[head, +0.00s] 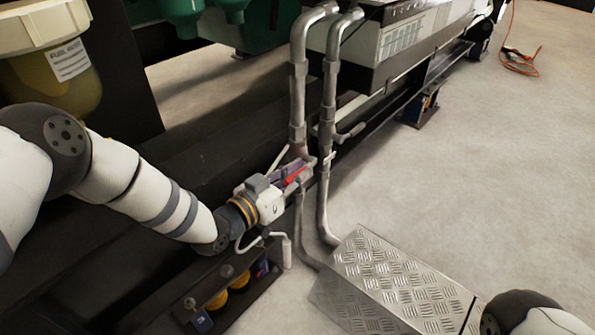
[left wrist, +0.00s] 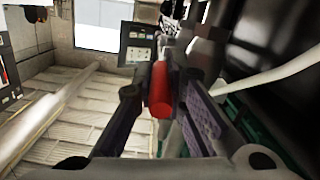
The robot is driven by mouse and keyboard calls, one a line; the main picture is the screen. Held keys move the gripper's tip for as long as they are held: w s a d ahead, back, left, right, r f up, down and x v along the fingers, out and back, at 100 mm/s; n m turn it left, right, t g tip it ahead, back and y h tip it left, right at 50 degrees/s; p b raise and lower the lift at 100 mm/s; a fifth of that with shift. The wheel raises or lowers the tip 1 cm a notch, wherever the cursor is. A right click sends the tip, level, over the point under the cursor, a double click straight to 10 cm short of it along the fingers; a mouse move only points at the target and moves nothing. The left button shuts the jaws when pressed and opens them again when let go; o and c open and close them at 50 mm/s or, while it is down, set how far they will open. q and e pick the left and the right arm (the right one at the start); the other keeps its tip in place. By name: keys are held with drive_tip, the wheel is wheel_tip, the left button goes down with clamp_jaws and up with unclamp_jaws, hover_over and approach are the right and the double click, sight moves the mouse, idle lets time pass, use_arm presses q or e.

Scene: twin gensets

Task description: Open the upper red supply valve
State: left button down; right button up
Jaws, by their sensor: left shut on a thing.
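The red valve handle (head: 296,174) is at the grey vertical pipes in the head view. It shows as a red bar (left wrist: 161,90) in the middle of the left wrist view, lying between the finger pads. My left gripper (head: 290,176) reaches in from the left and is shut on the red handle. The fingers and pipes hide the valve body and part of the handle. Two grey pipes (head: 298,100) run down beside the gripper. My right gripper is not in view.
A diamond-plate metal step box (head: 395,285) stands on the floor right of the pipes. A dark skid with blue and yellow parts (head: 238,283) lies below my left arm. The floor at right is mostly clear, with an orange cable (head: 520,62) far back.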

use_arm(q)
drive_tip(key=r+g+p, duration=0.1)
drive_tip(key=r+g+y+p, duration=0.1)
drive_tip(key=p, duration=0.1)
drive_tip(key=shift+w+d+r+y, duration=0.1)
drive_tip(key=shift+w+y, duration=0.1)
drive_tip(key=shift+y, duration=0.1)
drive_tip(key=shift+w+r+g+y+p, duration=0.1)
drive_tip(key=shift+g+y+p, duration=0.3)
drive_tip(key=shift+g, duration=0.3)
drive_tip(key=shift+w+d+r+g+y, duration=0.15)
drive_tip(key=shift+g+y, duration=0.25)
drive_tip(key=shift+g, duration=0.2)
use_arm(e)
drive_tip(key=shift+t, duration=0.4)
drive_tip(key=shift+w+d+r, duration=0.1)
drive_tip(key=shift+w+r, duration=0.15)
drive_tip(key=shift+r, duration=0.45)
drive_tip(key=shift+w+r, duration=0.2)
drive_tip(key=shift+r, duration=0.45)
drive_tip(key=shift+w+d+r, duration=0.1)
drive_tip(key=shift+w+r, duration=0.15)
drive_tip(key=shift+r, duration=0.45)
